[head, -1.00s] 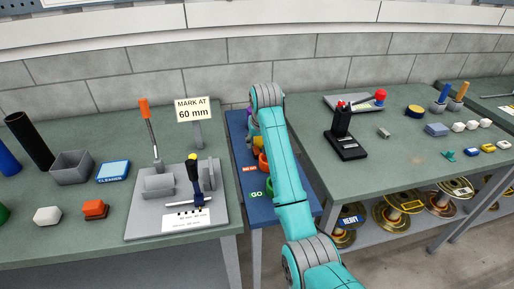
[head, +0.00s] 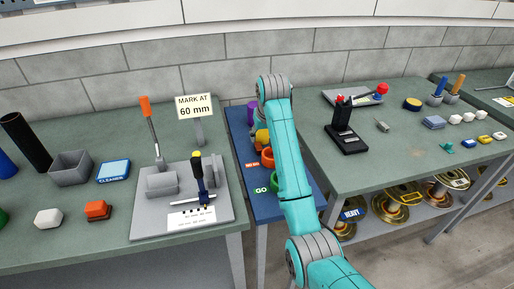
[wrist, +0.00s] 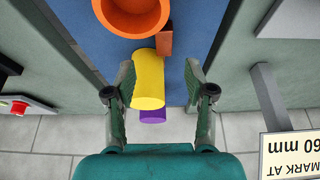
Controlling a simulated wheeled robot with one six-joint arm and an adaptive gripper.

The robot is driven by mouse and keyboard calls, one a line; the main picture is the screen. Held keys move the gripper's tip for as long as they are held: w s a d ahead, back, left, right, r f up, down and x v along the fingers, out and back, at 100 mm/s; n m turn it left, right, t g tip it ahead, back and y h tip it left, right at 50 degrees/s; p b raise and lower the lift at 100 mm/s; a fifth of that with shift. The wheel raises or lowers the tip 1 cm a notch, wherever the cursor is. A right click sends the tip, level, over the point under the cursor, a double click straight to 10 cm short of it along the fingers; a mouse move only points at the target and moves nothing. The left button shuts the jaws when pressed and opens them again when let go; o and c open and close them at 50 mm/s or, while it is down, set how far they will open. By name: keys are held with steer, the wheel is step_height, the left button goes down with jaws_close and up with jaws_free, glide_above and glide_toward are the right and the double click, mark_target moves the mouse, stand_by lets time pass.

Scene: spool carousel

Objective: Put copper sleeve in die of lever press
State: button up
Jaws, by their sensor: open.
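My gripper (wrist: 160,76) is open in the wrist view, its fingers on either side of a yellow cylinder (wrist: 148,80). I cannot tell its height above it. A purple cylinder (wrist: 152,115) lies partly hidden behind the yellow one. A small orange-brown piece (wrist: 165,40) shows beside an orange round bin (wrist: 130,12); I cannot tell whether it is the copper sleeve. In the head view my arm hides the gripper. A grey plate with a red-knobbed lever (head: 358,95) on the right table may be the lever press; its die cannot be made out.
The left bench holds a grey jig (head: 225,215) under a sign (head: 195,107). The right bench holds a black stand (head: 346,140) and several small blocks. Spools (head: 394,208) sit below.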

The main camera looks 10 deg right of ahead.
mark_target(258, 146)
steer(key=shift+a+x, duration=0.15)
steer(key=shift+x, duration=1.7)
steer(key=shift+a+x, duration=0.15)
steer(key=shift+x, duration=1.7)
steer(key=shift+r, duration=0.1)
jaws_close()
